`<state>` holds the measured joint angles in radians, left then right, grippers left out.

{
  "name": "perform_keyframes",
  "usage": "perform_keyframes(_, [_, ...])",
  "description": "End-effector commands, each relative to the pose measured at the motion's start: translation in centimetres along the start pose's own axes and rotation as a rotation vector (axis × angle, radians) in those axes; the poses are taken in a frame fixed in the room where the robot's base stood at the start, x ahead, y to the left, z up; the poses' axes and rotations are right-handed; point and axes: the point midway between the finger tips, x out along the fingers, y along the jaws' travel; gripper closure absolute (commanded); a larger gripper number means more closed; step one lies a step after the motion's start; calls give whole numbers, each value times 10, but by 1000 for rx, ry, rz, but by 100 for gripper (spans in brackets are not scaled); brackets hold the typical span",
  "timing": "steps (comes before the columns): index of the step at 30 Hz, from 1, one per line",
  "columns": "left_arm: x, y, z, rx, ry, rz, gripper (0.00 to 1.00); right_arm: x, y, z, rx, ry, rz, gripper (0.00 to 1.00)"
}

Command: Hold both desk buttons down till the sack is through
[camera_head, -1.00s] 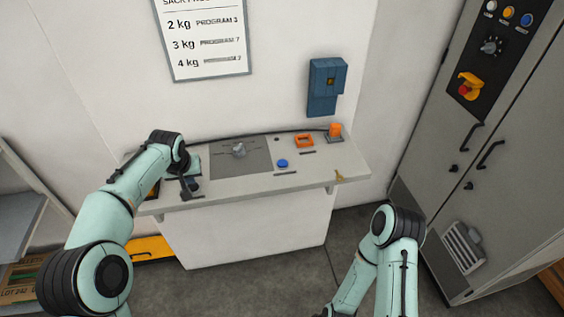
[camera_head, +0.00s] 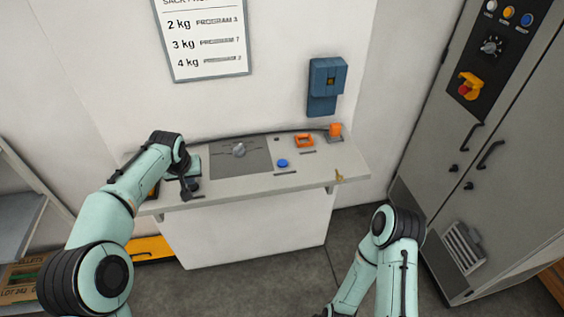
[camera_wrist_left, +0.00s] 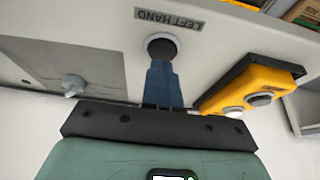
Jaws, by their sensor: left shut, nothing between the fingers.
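My left gripper (camera_head: 188,188) points down at the left end of the grey desk (camera_head: 240,185). In the left wrist view its blue-grey fingers (camera_wrist_left: 161,68) are shut and empty. Their tips overlap a dark round button (camera_wrist_left: 161,46) beside a label reading LEFT HAND (camera_wrist_left: 168,19). They look to be on it, but I cannot tell how far it is pressed. A blue button (camera_head: 282,163) sits right of the middle of the desk; its label is too small to read. No sack shows.
A metal knob (camera_head: 239,150) sits on a dark panel. A yellow box with buttons (camera_wrist_left: 250,90) lies beside the left gripper. A grey cabinet (camera_head: 490,190) stands right.

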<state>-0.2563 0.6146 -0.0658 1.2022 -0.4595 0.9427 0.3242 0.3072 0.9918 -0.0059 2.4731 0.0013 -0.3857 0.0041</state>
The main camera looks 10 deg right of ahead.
Motion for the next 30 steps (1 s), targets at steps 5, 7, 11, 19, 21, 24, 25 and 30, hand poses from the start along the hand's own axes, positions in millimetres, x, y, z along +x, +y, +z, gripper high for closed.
perform_keyframes(5, [3,0,1,0,-1,0,100,1,1,1,1,-1,0,31])
perform_keyframes(7, [4,0,2,0,-1,0,100,1,1,1,1,-2,1,31])
perform_keyframes(11, [5,0,2,0,-1,0,100,2,1,2,1,-2,1,31])
perform_keyframes(19, [8,0,4,0,-1,-1,100,3,2,3,1,-4,1,31])
perform_keyframes(21, [9,0,4,0,-2,-1,100,3,2,4,2,-4,1,31])
perform_keyframes(24, [10,0,4,0,-1,-1,100,4,3,4,2,-5,2,31])
perform_keyframes(25, [9,0,4,0,-1,-1,100,4,2,4,2,-4,2,31])
perform_keyframes(30, [7,0,3,0,0,0,100,2,1,2,1,-2,1,31])
